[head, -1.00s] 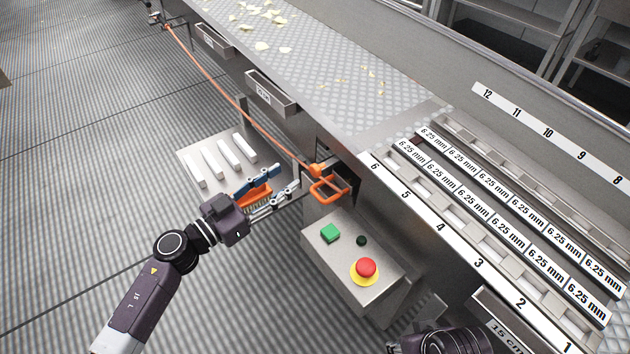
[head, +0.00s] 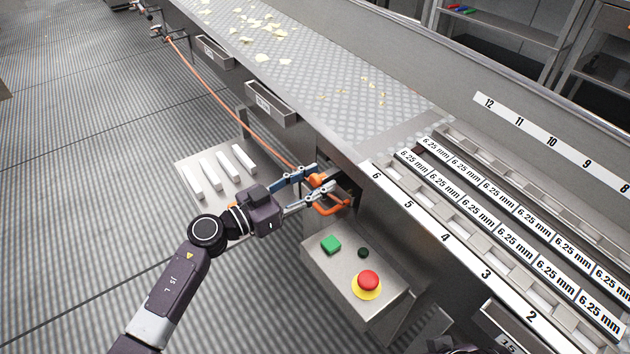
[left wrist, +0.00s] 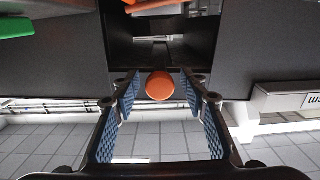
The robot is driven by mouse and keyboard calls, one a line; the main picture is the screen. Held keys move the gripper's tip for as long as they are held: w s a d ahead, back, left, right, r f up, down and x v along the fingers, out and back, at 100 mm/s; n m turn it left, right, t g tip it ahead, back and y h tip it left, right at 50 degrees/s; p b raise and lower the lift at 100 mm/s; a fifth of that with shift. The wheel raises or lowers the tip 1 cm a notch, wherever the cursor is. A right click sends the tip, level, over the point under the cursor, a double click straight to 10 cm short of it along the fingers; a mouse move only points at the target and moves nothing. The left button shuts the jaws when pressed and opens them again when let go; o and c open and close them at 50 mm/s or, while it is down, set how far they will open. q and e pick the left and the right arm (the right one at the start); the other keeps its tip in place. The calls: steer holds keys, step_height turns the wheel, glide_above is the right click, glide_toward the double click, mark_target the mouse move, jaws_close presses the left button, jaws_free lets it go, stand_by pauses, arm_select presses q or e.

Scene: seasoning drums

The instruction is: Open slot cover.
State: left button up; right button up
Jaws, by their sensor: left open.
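My left gripper (head: 323,179) is open, its two blue-padded fingers on either side of the orange fitting (head: 317,181) at the machine's side. In the left wrist view an orange round knob end (left wrist: 159,86) sits between the open fingers (left wrist: 161,80), with no clear contact. An orange looped handle (head: 330,208) is just below the fingers in the head view. A dark recess (left wrist: 160,50) lies behind the knob. I cannot tell for sure which part is the slot cover. The right gripper is not seen.
A control box with a green button (head: 331,245) and a red stop button (head: 368,281) stands just below the handle. A tray with white bars (head: 220,170) is left of it. An orange cord (head: 215,92) runs along the conveyor. Numbered slots (head: 445,238) lie right.

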arm_select(q)
steer(key=shift+c, duration=0.3)
jaws_close()
steer(key=shift+w+a+r, duration=0.1)
steer(key=shift+w+a, duration=0.05)
steer(key=w+a+p, duration=0.1)
steer(key=w, duration=0.1)
steer(key=w+a+p, duration=0.1)
steer(key=w+a, duration=0.1)
steer(key=shift+r, duration=0.1)
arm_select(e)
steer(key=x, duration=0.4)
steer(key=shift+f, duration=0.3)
arm_select(q)
steer(key=shift+o, duration=0.3)
jaws_free()
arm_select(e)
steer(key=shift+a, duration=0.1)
